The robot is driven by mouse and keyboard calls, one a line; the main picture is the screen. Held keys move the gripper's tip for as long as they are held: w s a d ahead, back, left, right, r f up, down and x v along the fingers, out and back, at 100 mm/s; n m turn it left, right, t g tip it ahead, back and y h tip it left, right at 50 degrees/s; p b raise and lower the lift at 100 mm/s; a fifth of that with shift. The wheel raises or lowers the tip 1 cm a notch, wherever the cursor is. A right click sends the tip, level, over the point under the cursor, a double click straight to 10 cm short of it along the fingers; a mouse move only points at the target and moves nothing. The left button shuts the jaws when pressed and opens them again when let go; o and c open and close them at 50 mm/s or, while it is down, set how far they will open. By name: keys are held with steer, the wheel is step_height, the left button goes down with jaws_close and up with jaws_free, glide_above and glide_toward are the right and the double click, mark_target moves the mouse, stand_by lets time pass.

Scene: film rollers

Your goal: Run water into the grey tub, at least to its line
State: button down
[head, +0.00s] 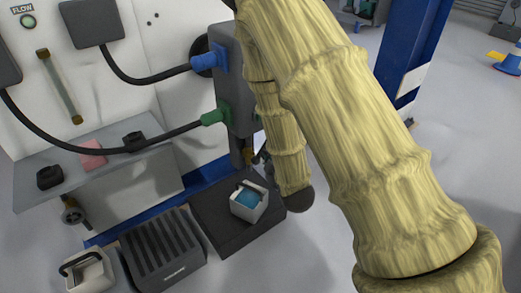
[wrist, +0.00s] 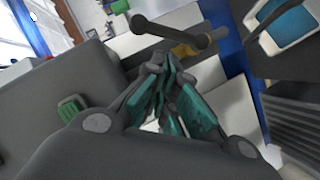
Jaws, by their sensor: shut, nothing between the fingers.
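A light grey tub (head: 249,203) with a dark handle stands upright on a dark platform in the head view. A flat blue surface, looking like water, shows inside; I cannot make out a line. The tub also shows at the top right of the wrist view (wrist: 288,24). A brass tap part (wrist: 186,50) with a grey bar-shaped handle (wrist: 170,32) lies just beyond my fingertips. My gripper (wrist: 172,70) is shut and empty, with teal pads together. Whether it touches the handle I cannot tell. In the head view my arm mostly hides the gripper.
A second pale tub (head: 88,272) stands at the lower left, beside a dark ribbed box (head: 165,252). A grey shelf (head: 110,163) holds a pink block (head: 92,155) and dark pieces. Hoses run to a grey housing (head: 236,85). A blue post (head: 412,45) stands at right.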

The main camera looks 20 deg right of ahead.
mark_target(264, 148)
steer(key=b+x, duration=0.1)
steer(key=x, duration=0.2)
steer(key=r+x, duration=0.1)
steer(key=x, duration=0.3)
steer(key=b+x, duration=0.1)
steer(key=x, duration=0.2)
steer(key=shift+w+r+b, duration=0.15)
steer(key=shift+w+b, duration=0.15)
steer(key=shift+w, duration=0.1)
steer(key=shift+d+p, duration=0.25)
steer(key=shift+p, duration=0.3)
